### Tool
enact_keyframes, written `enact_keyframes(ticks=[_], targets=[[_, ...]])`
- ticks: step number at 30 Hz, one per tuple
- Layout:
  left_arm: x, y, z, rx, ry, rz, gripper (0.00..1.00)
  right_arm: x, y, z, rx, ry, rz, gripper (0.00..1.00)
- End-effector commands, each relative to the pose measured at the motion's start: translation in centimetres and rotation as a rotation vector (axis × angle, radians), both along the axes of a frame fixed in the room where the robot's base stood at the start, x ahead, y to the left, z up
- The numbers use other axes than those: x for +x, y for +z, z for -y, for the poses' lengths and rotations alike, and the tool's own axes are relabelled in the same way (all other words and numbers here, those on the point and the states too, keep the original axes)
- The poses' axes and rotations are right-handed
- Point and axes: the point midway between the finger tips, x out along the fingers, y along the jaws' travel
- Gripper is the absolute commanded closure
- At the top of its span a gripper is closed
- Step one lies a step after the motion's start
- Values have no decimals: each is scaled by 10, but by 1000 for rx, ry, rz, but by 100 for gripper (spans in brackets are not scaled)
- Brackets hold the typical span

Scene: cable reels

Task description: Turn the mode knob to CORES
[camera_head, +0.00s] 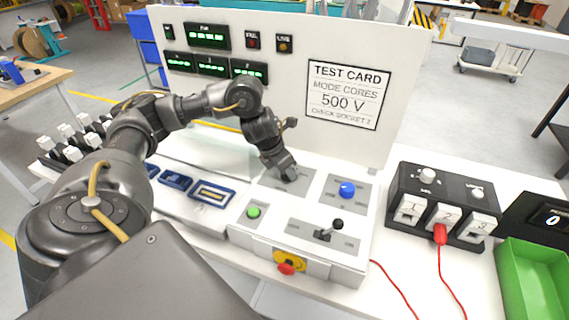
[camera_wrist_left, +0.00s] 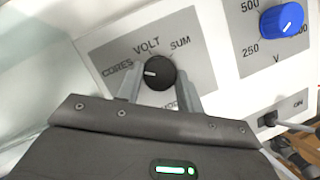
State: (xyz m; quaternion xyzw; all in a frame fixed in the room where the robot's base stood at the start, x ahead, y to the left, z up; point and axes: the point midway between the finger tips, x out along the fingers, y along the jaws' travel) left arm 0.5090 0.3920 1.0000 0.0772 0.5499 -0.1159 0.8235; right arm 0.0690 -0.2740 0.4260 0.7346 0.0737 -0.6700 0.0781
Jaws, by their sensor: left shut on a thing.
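The black mode knob (camera_wrist_left: 158,73) sits on a grey plate in the left wrist view, with labels CORES (camera_wrist_left: 117,72), VOLT and SUM around it. Its white mark lies on the left part of its face and points roughly toward CORES. My left gripper (camera_wrist_left: 158,84) has one finger on each side of the knob and is shut on it. In the head view my left gripper (camera_head: 288,177) reaches down to the panel and hides the knob. My right gripper is not in view.
A blue voltage knob (camera_head: 347,189) stands right of the mode plate. A green button (camera_head: 253,212), a black lever (camera_head: 337,225) and a red stop button (camera_head: 286,268) are nearer. A test card (camera_head: 347,95) stands behind. A socket box (camera_head: 443,205) with a red plug is right.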

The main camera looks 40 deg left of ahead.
Motion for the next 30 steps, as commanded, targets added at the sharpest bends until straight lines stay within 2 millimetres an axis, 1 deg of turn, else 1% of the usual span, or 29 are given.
enact_keyframes(ticks=[1,9,23,24,29,30], targets=[[0,1,2,-2,18,-1,86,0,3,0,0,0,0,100],[0,0,2,-2,93,-1,86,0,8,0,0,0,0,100],[0,0,1,-2,108,1,86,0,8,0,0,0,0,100],[0,0,1,-2,108,1,62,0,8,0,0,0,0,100],[0,0,1,-1,108,1,42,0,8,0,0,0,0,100],[0,0,1,-1,108,1,42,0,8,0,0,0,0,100]])
